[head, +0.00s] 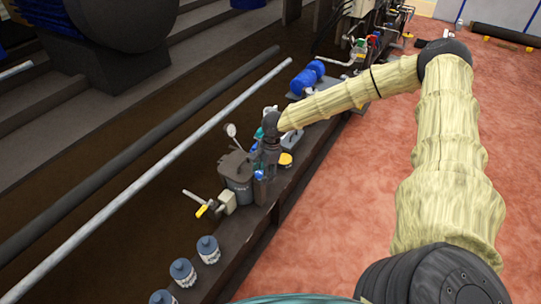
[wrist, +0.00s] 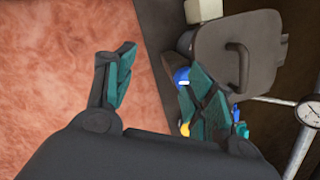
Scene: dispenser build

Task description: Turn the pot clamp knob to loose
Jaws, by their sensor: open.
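A dark grey lidded pot (head: 238,172) stands on the narrow bench, and its lid with a bar handle (wrist: 240,45) fills the upper right of the wrist view. A small blue knob (head: 259,174) is at the pot's right side; it looks like the clamp knob. In the wrist view the blue knob (wrist: 181,76) shows beside the right finger, partly hidden by it. My gripper (wrist: 157,68) is open with nothing between its teal fingers. In the head view my gripper (head: 268,160) is close beside the pot. Whether it touches the knob I cannot tell.
A round gauge (head: 231,130) stands behind the pot and a yellow-handled valve (head: 202,210) to its left. Several blue-topped canisters (head: 208,249) stand nearer on the bench. A yellow part (head: 286,159) lies right of my gripper. The red floor (head: 335,200) is clear.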

